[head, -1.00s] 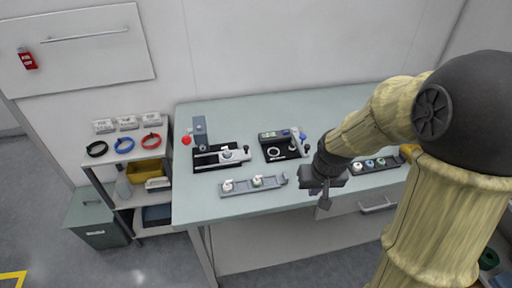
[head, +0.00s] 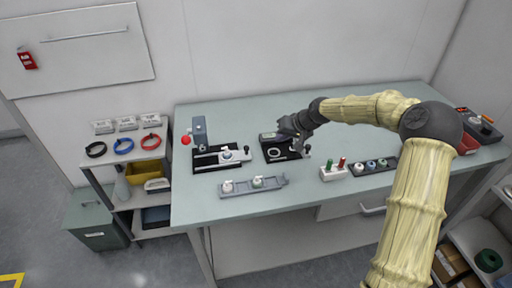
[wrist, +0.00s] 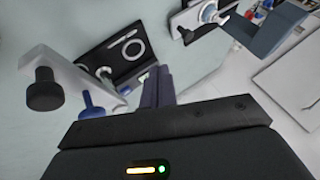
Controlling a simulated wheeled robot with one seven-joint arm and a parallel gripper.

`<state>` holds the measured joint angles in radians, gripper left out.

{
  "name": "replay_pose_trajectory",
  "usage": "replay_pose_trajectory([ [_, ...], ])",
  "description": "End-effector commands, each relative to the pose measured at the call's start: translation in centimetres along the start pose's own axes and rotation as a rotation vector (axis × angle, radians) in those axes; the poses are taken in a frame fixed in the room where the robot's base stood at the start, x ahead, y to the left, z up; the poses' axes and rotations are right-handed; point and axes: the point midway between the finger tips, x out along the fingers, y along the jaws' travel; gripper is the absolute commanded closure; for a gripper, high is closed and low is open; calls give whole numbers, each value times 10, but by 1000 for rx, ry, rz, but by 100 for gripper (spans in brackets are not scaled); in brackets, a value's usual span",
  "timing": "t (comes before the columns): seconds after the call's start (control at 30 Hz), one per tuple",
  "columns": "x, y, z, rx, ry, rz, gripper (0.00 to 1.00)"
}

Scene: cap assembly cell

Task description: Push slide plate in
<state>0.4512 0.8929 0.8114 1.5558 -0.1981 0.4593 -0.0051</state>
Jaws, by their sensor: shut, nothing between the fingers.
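The left fixture (head: 203,165) has a black base and a grey upright block (head: 199,128). A light grey slide plate (head: 212,159) lies on it, with a small white part (head: 226,154) on top and a black knob (head: 247,148) at its right end. The wrist view shows this plate (wrist: 187,20) at the top, with its knob (wrist: 188,36). My gripper (head: 295,146) is shut and empty, above the right side of the second fixture, to the right of the slide plate and apart from it. Its fingers (wrist: 156,86) show together in the wrist view.
The second fixture (head: 272,155) carries a white ring and stands between my gripper and the slide plate. A grey tray (head: 270,185) with white parts lies in front. A white block (head: 333,174) with green and red pieces and another tray (head: 375,167) lie to the right. The table's back is clear.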

Motion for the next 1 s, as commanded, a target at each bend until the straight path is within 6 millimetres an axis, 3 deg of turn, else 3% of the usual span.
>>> replay_pose_trajectory([
  [0.27,13,-1,1,-1,-4,-1,100],
  [0.8,103,-2,1,-1,-5,-1,100],
  [1.0,114,-30,0,-4,-3,0,100],
])
